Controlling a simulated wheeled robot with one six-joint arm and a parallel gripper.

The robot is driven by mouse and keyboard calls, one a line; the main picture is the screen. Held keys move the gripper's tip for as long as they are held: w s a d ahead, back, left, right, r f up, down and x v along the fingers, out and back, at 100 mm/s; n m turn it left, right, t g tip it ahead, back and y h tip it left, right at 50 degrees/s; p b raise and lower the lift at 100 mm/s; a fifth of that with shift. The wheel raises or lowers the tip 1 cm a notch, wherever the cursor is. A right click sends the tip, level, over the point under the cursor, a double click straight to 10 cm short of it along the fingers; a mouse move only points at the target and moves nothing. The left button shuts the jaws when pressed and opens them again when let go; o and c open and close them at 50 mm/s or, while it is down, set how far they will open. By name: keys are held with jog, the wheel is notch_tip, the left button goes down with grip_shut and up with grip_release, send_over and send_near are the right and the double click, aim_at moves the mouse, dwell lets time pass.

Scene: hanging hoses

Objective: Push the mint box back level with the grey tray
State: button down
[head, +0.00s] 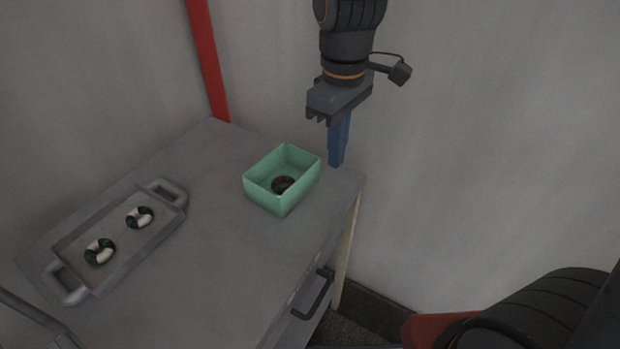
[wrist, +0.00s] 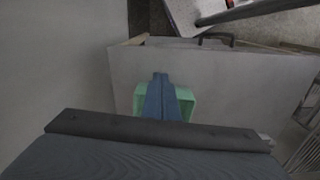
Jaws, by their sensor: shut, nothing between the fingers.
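The mint box (head: 293,197) is an open-topped green box on the grey table, near its right edge. A dark ring-shaped thing (head: 283,184) lies inside it. The grey tray (head: 124,276) has two handles and lies at the left of the table, apart from the box. My gripper (head: 336,164) points down just right of and behind the box in the head view, with its blue fingers shut and empty. In the wrist view the shut fingers (wrist: 162,78) cover the middle of the mint box (wrist: 189,103). I cannot tell whether they touch it.
Two dark green and white rings (head: 140,217) (head: 99,252) lie in the tray. The table (head: 225,245) is bare between tray and box. A dark drawer handle (head: 313,296) sticks out at the table's front side.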

jog(key=shift+n, duration=0.5)
jog(key=f, duration=0.3)
jog(key=a+f+p, duration=0.1)
jog(key=f, duration=0.5)
jog(key=shift+a+f, duration=0.3)
jog(key=shift+f, duration=0.05)
jog(key=shift+w+a+r+p, duration=0.1)
jog(key=shift+w+a+p, duration=0.25)
jog(key=shift+a, duration=0.25)
jog(key=shift+w+a+r+p, duration=0.1)
jog(key=shift+w+a+p, duration=0.25)
jog(key=shift+a, duration=0.2)
jog(key=shift+w+a, duration=0.4)
jog(key=shift+a, duration=0.15)
